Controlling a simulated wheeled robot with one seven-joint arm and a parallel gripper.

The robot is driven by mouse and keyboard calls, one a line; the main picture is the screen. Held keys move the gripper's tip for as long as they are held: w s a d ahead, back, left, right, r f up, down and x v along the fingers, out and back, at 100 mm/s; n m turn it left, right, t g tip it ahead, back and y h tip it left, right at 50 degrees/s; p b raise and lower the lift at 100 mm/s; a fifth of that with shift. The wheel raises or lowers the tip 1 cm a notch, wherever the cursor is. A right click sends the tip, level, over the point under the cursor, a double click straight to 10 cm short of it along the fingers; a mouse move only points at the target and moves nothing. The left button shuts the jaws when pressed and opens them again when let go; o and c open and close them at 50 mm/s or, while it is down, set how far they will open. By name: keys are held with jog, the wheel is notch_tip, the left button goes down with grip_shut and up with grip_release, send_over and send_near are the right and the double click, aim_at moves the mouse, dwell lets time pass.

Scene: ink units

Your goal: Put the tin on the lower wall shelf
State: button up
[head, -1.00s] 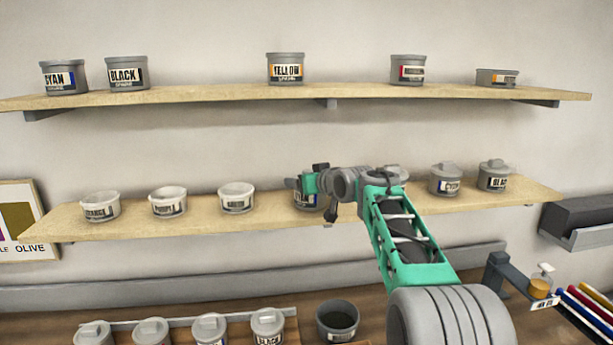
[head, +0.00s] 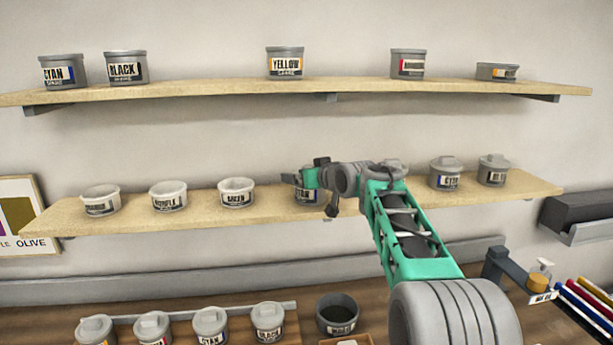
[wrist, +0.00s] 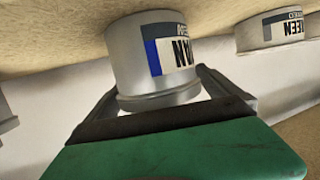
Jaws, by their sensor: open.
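A grey tin (head: 308,198) with a blue-striped label stands on the lower wall shelf (head: 270,214), right of the middle of the row. In the wrist view, which is upside down, the tin (wrist: 160,62) shows upright with its base on the shelf board. Its label is partly cut off and seems to end in AN. My gripper (head: 298,181) is at the top of this tin, reaching in from the right. In the wrist view my gripper's (wrist: 158,90) fingers are open, one on each side of the tin's upper rim. Whether either finger touches it I cannot tell.
Pale tins (head: 168,196) stand left on the lower shelf and lidded tins (head: 445,174) right. The upper shelf (head: 215,90) holds several tins overhead. Below, the bench has lidded tins (head: 210,326) and a dark open pot (head: 338,316). A pump bottle (head: 540,277) is right.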

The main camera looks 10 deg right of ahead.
jog(key=b+v, duration=0.4)
jog(key=v, duration=0.8)
jog(key=s+a+f+m+g+h, duration=0.1)
jog(key=s+f+g, duration=0.4)
jog(key=s+f, duration=1)
jog(key=s+a+f+m+g+h, duration=0.1)
jog(key=s+f+m+g+h, duration=0.1)
jog(key=s+f, duration=1.4)
jog(key=s+g+h, duration=0.1)
jog(key=s+g, duration=0.1)
jog(key=shift+g, duration=0.4)
jog(key=shift+f, duration=0.1)
